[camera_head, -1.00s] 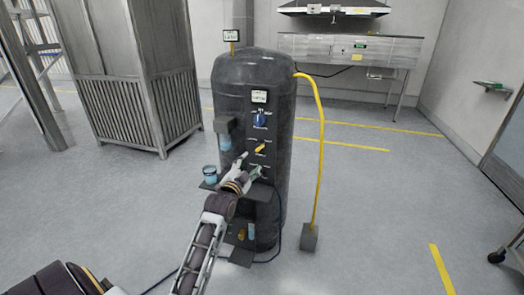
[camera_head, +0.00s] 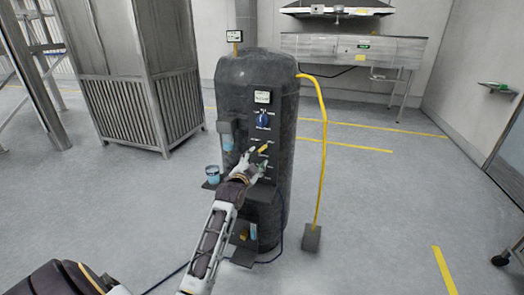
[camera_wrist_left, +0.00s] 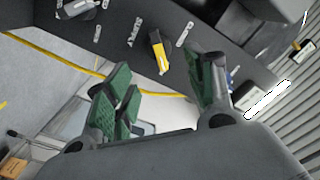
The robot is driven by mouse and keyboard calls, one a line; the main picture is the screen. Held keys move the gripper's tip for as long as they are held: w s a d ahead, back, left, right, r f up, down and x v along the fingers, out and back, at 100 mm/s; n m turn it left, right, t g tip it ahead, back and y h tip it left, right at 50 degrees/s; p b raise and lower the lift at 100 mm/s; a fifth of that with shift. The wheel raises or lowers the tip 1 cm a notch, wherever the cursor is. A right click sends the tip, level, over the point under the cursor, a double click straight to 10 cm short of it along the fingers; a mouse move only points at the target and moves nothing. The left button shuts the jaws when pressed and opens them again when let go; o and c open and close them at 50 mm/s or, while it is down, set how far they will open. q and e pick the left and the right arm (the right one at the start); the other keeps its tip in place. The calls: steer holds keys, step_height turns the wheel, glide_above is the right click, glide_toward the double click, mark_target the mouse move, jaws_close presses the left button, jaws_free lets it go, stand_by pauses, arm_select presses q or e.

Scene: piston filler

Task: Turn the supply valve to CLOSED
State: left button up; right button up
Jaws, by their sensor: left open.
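The supply valve has a yellow handle (camera_head: 263,149) on the dark panel of the tank, below a blue knob. The handle is tilted, its right end higher. In the left wrist view the yellow and dark handle (camera_wrist_left: 160,52) is beside a SUPPLY label, with further small labels around it. My left gripper (camera_head: 256,161) is just below the handle in the head view. Its green-padded fingers (camera_wrist_left: 162,88) are open and empty in the wrist view, with the handle beyond the gap between them. I see no contact. My right gripper is not in view.
The dark tank (camera_head: 287,165) carries a blue knob (camera_head: 262,118) and a small display (camera_head: 263,97). A blue cup (camera_head: 212,173) stands on a shelf left of my gripper. A yellow hose (camera_head: 322,150) runs down the right side. The floor around is mostly clear.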

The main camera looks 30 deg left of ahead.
mark_target(261, 150)
arm_select(q)
steer(key=shift+x, duration=1.5)
steer(key=shift+w+a, duration=0.15)
steer(key=shift+w, duration=0.5)
steer(key=shift+w+a, duration=0.15)
steer(key=shift+w, duration=0.5)
steer(key=shift+x, duration=1.4)
steer(key=shift+w+a, duration=0.1)
steer(key=shift+w, duration=0.05)
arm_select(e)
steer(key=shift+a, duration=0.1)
